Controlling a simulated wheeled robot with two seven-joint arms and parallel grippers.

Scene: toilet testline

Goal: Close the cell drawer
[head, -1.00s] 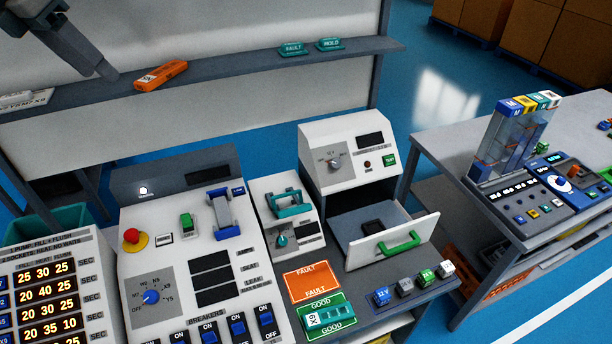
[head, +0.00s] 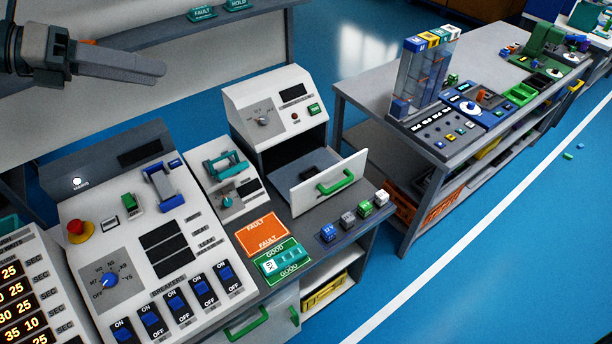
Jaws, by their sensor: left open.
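The cell drawer (head: 312,197) is pulled out from the white tester box (head: 264,100). Its white front panel carries a green handle (head: 337,182) and faces the front right. A dark item inside the drawer is partly hidden by the front panel. My left gripper (head: 160,72) is at the upper left, open and empty, well apart from the drawer, up and to its left. Only part of its fingers shows clearly. My right gripper is not in view.
Small coloured blocks (head: 348,219) stand in a row in front of the drawer. An orange fault card (head: 262,235) and a green good card (head: 280,261) lie to its left. A sloped breaker panel (head: 165,240) stands further left. A second bench (head: 362,92) stands at right.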

